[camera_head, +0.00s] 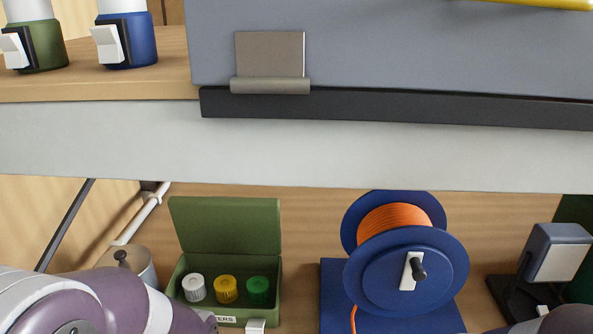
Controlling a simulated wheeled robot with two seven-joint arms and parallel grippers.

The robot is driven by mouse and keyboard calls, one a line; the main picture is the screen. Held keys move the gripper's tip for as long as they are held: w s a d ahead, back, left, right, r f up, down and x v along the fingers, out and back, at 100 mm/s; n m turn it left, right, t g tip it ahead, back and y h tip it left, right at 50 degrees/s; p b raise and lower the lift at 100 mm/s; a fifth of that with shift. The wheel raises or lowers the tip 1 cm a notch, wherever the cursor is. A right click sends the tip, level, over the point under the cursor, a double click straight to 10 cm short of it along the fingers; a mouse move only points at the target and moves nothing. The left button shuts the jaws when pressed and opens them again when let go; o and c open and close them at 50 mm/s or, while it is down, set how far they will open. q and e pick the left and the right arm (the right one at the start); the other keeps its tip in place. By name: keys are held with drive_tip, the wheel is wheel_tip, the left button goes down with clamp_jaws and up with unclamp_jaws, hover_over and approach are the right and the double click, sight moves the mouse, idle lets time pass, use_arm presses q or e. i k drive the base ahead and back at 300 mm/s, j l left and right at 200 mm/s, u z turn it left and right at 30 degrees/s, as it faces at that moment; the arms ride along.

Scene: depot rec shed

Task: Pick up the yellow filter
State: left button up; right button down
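The yellow filter (226,289) is a small ribbed cap-like piece standing upright in an open green box (228,321). It sits in the middle of a row, between a white filter (194,288) on its left and a green filter (258,291) on its right. The box's green lid (226,224) stands raised behind them. A purple and white part of my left arm comes in at the lower left, close to the box's left front corner. My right gripper does not show either.
A blue reel with orange cord (400,232) stands right of the box. A lidded pot (140,262) is left of it. A pale shelf edge (120,145) crosses above, carrying a grey case (400,45) and two bottles (126,40). A dark-based lamp-like device (555,252) stands at right.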

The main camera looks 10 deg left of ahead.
sight(225, 285)
drive_tip(key=u, duration=0.8)
